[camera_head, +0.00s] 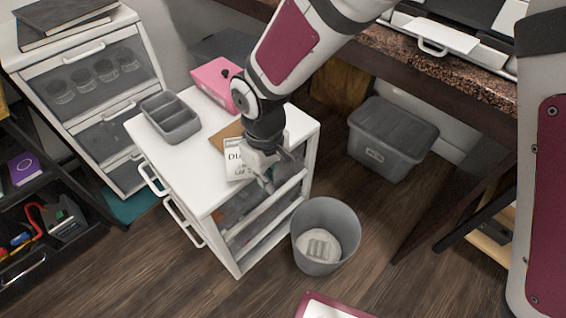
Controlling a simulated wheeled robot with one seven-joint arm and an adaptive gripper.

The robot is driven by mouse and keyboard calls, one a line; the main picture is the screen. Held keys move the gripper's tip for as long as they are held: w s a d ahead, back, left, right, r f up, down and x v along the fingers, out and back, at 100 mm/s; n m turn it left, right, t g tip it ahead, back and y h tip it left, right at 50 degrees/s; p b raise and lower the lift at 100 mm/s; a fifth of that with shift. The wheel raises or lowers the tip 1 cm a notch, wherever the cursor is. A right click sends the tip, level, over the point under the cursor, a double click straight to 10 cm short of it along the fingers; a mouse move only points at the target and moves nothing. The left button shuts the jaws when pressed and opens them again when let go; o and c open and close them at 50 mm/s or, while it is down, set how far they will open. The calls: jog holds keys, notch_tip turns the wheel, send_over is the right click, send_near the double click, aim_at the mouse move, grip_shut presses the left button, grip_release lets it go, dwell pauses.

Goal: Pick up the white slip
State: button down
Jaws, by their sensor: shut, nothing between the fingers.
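A white slip (236,172) with dark printed letters lies on the white top of the drawer cabinet (207,190), near its front edge. Part of the slip is hidden behind my gripper. My gripper (280,172) points down over the right side of the slip, at the cabinet's front edge. Its fingers are shut and hold nothing. I cannot tell whether the fingers touch the slip.
A brown card (226,136) lies behind the slip. A grey bin (325,235) stands on the floor at front right. A lidded grey tub (391,138) is under the bench.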

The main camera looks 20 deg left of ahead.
jog(key=shift+a, duration=0.15)
jog(key=shift+w+a, duration=0.2)
jog(key=shift+a, duration=0.3)
jog(key=shift+w+a, duration=0.2)
jog(key=shift+a, duration=0.3)
